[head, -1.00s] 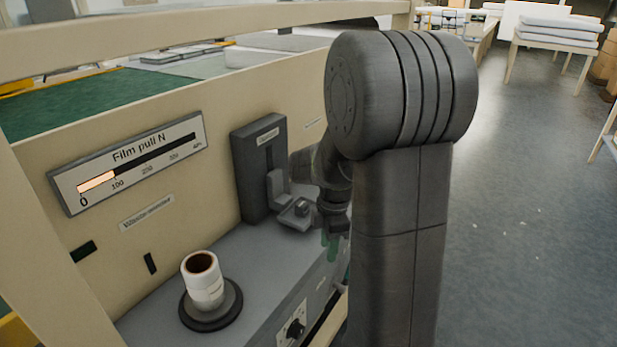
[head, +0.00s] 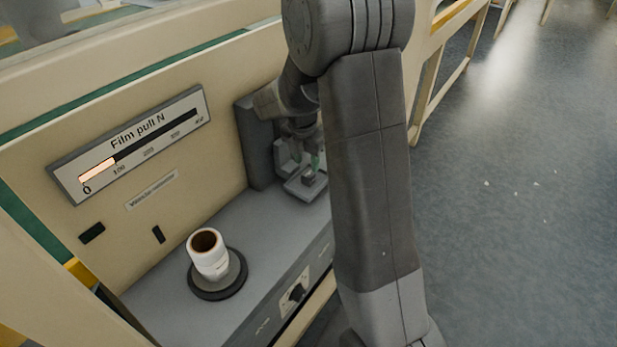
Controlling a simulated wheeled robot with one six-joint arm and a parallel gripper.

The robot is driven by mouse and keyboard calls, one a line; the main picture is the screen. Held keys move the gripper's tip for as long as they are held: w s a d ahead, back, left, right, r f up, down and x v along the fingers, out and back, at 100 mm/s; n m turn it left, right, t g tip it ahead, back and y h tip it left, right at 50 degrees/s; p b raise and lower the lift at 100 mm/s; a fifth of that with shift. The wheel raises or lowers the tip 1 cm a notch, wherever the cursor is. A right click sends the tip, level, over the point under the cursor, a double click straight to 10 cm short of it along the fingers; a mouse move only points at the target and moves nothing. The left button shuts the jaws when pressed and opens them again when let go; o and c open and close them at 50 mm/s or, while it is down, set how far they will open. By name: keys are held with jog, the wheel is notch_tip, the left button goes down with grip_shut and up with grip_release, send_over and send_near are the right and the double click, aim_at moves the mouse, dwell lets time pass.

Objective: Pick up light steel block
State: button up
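A small grey block (head: 307,176), which looks like the light steel block, sits on the plate of a dark upright fixture (head: 257,150) at the back of the grey bench top.
A white roll with a brown core (head: 209,256) stands on a round dark base (head: 219,290) at the bench's front left. A panel labelled "Film pull N" (head: 130,145) is on the cream wall behind. Open floor lies to the right.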

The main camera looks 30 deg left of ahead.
aim_at(308, 173)
jog(key=shift+w+f, duration=0.2)
jog(key=shift+f, duration=1.3)
jog(key=shift+w+f, duration=0.2)
jog(key=shift+f, duration=1.25)
grip_shut()
